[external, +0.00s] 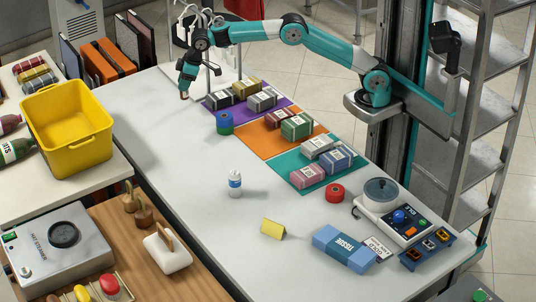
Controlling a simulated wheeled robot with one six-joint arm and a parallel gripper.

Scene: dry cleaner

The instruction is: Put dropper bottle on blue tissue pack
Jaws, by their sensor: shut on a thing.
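My gripper (185,90) is at the far left end of the white table, pointing down, shut on a small brown thing that looks like the dropper bottle (184,96). The fingers cover most of it, and I cannot tell whether its base touches the table. The blue tissue pack (329,241) lies flat at the near right end of the table, far from my gripper.
A white bottle with a blue label (235,186) stands mid-table. A yellow folded card (272,229) and red tape roll (334,192) are near the pack. Packets sit on purple, orange and teal mats (253,144). A scale (393,217) stands right. The table's left middle is clear.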

